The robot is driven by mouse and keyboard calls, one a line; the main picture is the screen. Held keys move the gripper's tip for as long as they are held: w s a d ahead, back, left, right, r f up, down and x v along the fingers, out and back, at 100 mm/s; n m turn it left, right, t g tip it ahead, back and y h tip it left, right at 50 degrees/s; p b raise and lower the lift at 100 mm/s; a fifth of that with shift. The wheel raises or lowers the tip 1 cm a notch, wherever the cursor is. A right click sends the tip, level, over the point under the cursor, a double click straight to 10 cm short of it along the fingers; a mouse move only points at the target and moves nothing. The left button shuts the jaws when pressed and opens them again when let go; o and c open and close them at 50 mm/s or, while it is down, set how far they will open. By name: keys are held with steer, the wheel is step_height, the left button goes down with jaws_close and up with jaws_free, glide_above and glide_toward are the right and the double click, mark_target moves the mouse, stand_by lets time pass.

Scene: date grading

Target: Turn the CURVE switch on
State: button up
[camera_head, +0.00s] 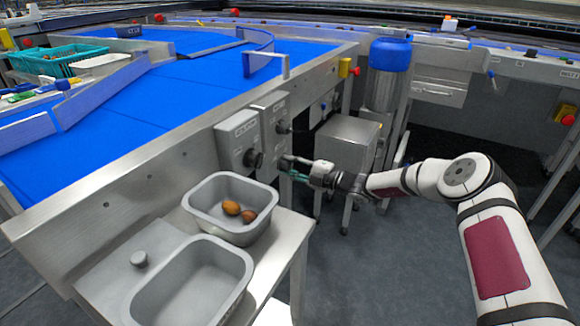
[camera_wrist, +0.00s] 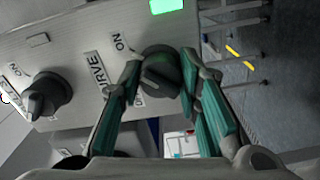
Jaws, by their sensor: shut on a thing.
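The CURVE switch is a dark round knob (camera_wrist: 160,62) on a grey control box (camera_wrist: 75,35), seen in the wrist view. Its CURVE label (camera_wrist: 98,72) and an ON mark lie left of it; a second mark below is partly covered by a finger. My gripper (camera_wrist: 163,92) is shut on the knob, one teal-padded finger on each side. I cannot tell surely which mark the knob points to. In the head view my gripper (camera_head: 285,165) is at the lower end of the right-hand control box (camera_head: 272,122) and hides the knob there.
A second dark knob (camera_wrist: 45,96) is on the same box, left of CURVE in the wrist view. Another box (camera_head: 237,133) stands beside it. A grey bin (camera_head: 205,212) with brown dates and an empty bin (camera_head: 165,307) are below. A green lit patch (camera_wrist: 166,6) shows.

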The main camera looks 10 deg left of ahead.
steer(key=shift+f, duration=0.1)
steer(key=o, duration=1.1)
steer(key=shift+o, duration=0.2)
steer(key=shift+d, duration=0.1)
steer(key=v, duration=1.1)
steer(key=shift+s+d, duration=0.15)
steer(key=shift+d, duration=0.25)
